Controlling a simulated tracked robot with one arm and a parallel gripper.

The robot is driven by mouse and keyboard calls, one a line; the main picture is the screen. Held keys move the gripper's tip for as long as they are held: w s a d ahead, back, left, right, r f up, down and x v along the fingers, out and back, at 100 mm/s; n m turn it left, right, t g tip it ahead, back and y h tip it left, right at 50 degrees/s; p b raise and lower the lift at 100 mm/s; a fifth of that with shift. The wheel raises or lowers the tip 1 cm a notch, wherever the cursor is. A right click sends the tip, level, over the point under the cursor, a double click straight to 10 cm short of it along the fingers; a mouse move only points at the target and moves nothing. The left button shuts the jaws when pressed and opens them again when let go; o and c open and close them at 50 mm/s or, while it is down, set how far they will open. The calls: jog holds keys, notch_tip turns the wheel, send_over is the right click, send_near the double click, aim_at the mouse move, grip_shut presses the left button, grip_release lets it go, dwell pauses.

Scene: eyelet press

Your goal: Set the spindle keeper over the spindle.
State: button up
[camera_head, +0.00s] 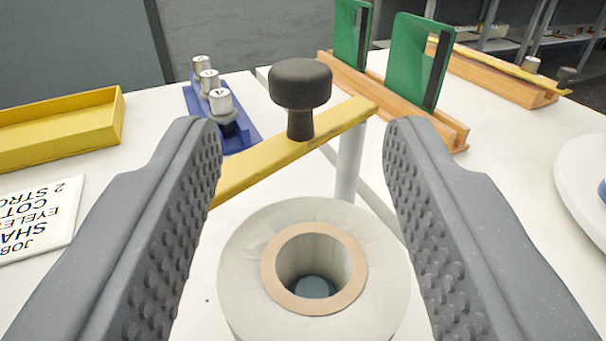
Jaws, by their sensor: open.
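A yellow bar with a black knob (300,85) on top, which looks like the spindle keeper (345,122), runs slantwise beyond and between my fingertips. Its right end is at a pale upright post (348,165); its left end is hidden behind my left finger. My gripper (302,140) is open, with nothing between its fingers in contact. A thick off-white roll (240,265) with a cardboard core stands upright nearer to me, between the fingers. A dark round face (315,287) shows deep inside the core; I cannot tell whether it is the spindle's top. The bar lies behind the core, not across it.
A yellow tray (60,130) and a job card (38,215) lie at left. A blue rack (240,138) holds metal cylinders. Green plates (412,65) stand on a wooden base behind right. Another yellow bar (490,65) lies farther right. A white round thing (575,185) is at the right edge.

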jog(key=shift+s+f+b, duration=0.1)
jog(key=shift+s+b, duration=0.25)
jog(key=shift+s, duration=0.3)
jog(key=s+b, duration=0.5)
jog(key=b, duration=0.4)
jog(key=shift+s+a+b, duration=0.1)
jog(key=shift+a+b, duration=0.1)
jog(key=shift+b, duration=0.1)
